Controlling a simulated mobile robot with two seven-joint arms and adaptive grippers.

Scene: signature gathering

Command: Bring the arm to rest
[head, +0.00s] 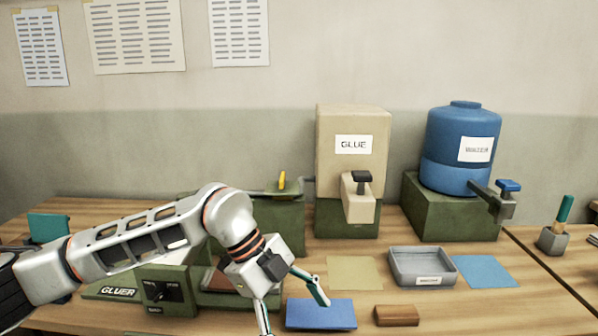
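My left arm comes in from the left and reaches across the green gluer machine (165,288). My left gripper (294,316) points down toward the front of the table, with its two fingers spread apart. The lower fingertip reaches the bottom edge of the head view. My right gripper is not in view.
A glue dispenser (353,120) and a blue water tank (462,140) stand at the back. A grey tray (424,280) sits between a tan mat (354,273) and a blue mat (486,271). A brown block (397,316) lies at the front. A teal-handled tool (565,210) stands at right.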

